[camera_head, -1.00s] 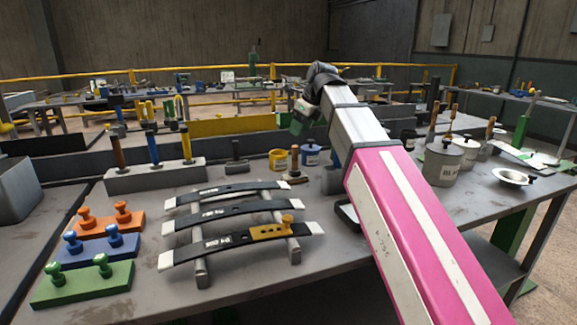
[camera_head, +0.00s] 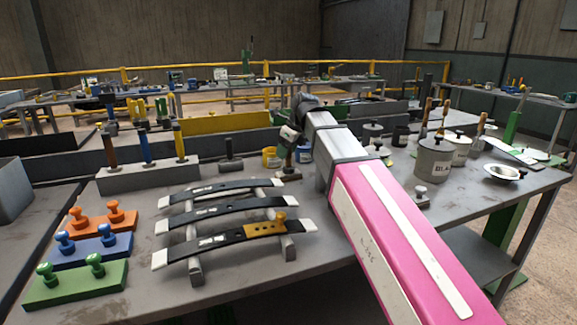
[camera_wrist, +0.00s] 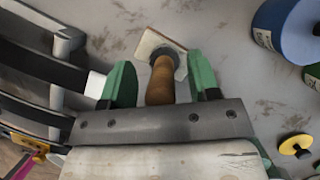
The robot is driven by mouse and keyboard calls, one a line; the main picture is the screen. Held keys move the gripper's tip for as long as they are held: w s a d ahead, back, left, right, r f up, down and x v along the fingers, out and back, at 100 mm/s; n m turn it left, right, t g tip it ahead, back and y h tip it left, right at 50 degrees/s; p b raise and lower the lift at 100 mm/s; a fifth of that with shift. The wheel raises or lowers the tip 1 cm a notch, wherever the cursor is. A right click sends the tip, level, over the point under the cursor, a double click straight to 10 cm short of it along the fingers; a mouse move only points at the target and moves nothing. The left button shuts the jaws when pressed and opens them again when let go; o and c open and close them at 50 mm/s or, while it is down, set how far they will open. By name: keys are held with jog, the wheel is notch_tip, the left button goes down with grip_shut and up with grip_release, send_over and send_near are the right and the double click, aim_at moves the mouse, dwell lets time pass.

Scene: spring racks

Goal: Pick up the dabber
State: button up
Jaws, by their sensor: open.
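The dabber (camera_wrist: 161,82) has a brown wooden handle and a pale, flat, squarish base that rests on the grey bench. In the wrist view its handle lies between the two green fingers of my open gripper (camera_wrist: 161,72), and neither finger clearly presses on it. The near end of the handle is hidden by the gripper body. In the head view the dabber (camera_head: 288,175) stands behind the curved spring leaves, and my gripper (camera_head: 289,140) is low over it, partly covering its handle.
Black spring leaves (camera_head: 215,212) on a rack lie left of the dabber. A blue pot (camera_wrist: 278,40) and a yellow pot (camera_head: 270,157) stand close by. A hammer (camera_head: 231,160) and a block with upright punches (camera_head: 148,177) are further left. Lidded grey pots (camera_head: 434,160) stand right.

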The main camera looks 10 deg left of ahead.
jog(key=shift+f, duration=0.2)
jog(key=c, duration=1)
jog(key=shift+r, duration=0.2)
jog(key=shift+r, duration=0.65)
notch_tip(320, 180, up, 2)
jog(key=shift+w+r, duration=0.1)
jog(key=shift+r, duration=0.15)
jog(key=s+a+r, duration=0.1)
jog(key=s+r, duration=0.1)
jog(key=s, duration=0.1)
jog(key=s+a+r, duration=0.2)
jog(key=s, duration=0.2)
jog(key=s+a+r, duration=0.1)
jog(key=s+r, duration=0.2)
jog(key=s, duration=0.1)
jog(key=shift+a, duration=0.25)
